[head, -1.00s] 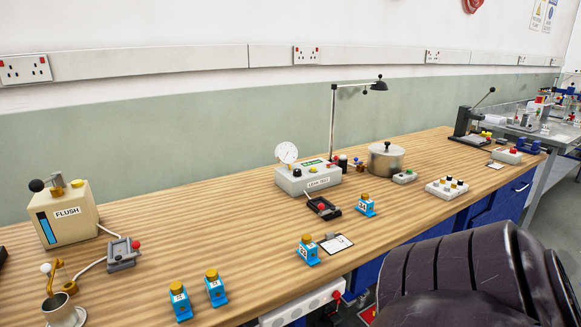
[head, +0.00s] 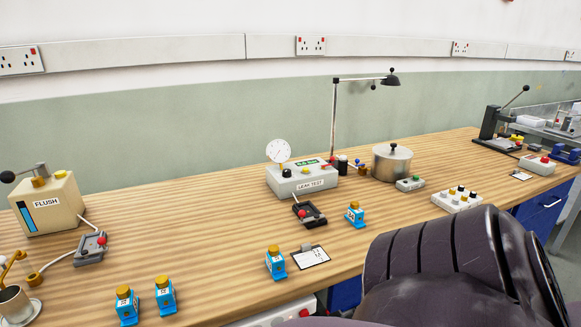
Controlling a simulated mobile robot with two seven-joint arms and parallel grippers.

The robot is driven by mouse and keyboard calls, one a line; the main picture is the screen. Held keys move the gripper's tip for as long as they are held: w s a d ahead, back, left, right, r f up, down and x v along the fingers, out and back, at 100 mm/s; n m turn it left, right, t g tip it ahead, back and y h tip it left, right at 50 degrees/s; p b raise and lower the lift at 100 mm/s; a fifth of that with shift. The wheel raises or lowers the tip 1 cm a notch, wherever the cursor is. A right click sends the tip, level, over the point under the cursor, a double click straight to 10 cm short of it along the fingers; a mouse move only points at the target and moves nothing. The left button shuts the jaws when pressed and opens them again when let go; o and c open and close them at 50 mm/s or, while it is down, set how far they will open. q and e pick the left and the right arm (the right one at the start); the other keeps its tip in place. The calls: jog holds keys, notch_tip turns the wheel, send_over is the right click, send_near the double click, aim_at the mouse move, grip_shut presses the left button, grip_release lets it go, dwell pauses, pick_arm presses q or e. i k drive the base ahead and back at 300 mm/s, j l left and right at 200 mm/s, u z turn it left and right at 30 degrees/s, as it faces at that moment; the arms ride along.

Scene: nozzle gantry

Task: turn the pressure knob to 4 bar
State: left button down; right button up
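The leak test unit (head: 290,181) is a pale box labelled LEAK TEST, standing towards the back of the bench near the middle of the head view. A round white dial gauge (head: 278,151) stands on its back left. A black knob (head: 286,173) sits on its front left, and a green display (head: 307,163) is on its top. The gauge needle and knob markings are too small to read. Neither gripper shows. A dark, ribbed part of my own arm fills the lower right and hides the bench's front edge there.
A small dark fixture with a red knob (head: 309,213) lies in front of the unit. Several blue nozzle blocks (head: 276,262) and a clipboard (head: 310,257) are nearer. A lamp (head: 334,120) and metal pot (head: 391,163) stand right of it.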

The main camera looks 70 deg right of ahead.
aim_at(286, 173)
jog(key=k+l, duration=0.3)
jog(key=l, duration=0.2)
jog(key=k+l+u, duration=0.1)
jog(key=k+l, duration=0.25)
jog(key=l, duration=0.15)
jog(key=k+l, duration=0.35)
jog(key=i+l+u, duration=0.05)
jog(key=l, duration=0.1)
